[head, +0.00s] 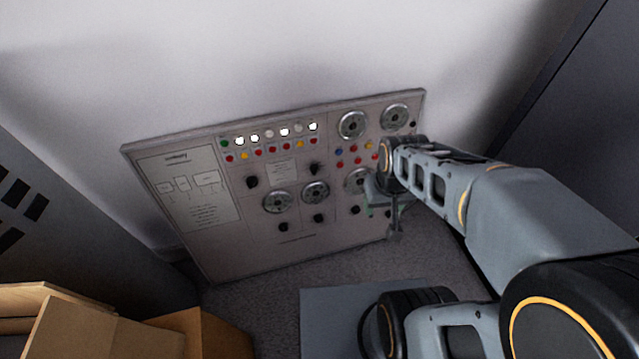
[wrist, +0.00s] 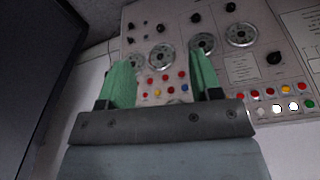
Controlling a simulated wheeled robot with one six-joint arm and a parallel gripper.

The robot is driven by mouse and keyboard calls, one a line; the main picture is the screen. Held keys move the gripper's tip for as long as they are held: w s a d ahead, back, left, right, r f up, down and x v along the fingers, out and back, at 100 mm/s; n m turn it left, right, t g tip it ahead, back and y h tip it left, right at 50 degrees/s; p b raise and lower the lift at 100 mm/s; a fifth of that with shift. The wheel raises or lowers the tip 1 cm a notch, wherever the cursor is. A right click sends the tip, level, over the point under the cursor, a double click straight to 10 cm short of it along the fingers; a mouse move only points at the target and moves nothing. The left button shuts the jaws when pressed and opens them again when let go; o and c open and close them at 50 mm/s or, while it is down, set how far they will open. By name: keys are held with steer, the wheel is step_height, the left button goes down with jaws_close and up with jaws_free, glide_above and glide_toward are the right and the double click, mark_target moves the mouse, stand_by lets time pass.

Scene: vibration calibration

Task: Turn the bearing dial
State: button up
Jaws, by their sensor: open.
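A grey control panel (head: 330,232) leans against the wall and carries several round silver dials. Among them are a left lower dial (head: 278,200), a middle one (head: 315,191) and two upper ones, including the top right dial (head: 395,117). I cannot read which is the bearing dial. In the wrist view the panel is turned over, with dials at right (wrist: 241,35), middle (wrist: 202,43) and between my fingers (wrist: 160,57). My gripper (wrist: 160,82) is open and empty, with green fingers toward the panel. In the head view my gripper (head: 381,200) partly covers the panel's lower right dial (head: 355,181).
Black knobs (head: 252,182) and rows of coloured buttons (head: 272,151) share the panel. A dark cabinet (head: 555,110) stands to the right and a grey cabinet (head: 60,240) to the left. Cardboard boxes (head: 95,325) lie at lower left.

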steer(key=w+f+n+t+b, duration=0.1)
steer(key=w+f+b, duration=0.3)
steer(key=f, duration=0.7)
steer(key=w+f+n+t+b, duration=0.1)
steer(key=w+f+n+b, duration=0.1)
steer(key=f+b, duration=0.65)
steer(key=n+t+y+b, duration=0.6)
steer(key=n+t+y, duration=0.3)
steer(key=t, duration=0.4)
glide_toward(316, 173)
steer(key=shift+n+h, duration=0.5)
steer(key=shift+h, duration=0.2)
steer(key=x, duration=0.3)
steer(key=b+x, duration=0.1)
steer(key=x, duration=0.2)
steer(key=b+x, duration=0.1)
steer(key=x, duration=0.2)
steer(key=shift+w+a+r, duration=0.1)
steer(key=shift+a+r, duration=0.2)
steer(key=shift+r, duration=0.05)
steer(key=c, duration=0.9)
steer(key=shift+n+b, duration=0.3)
steer(key=shift+b, duration=0.1)
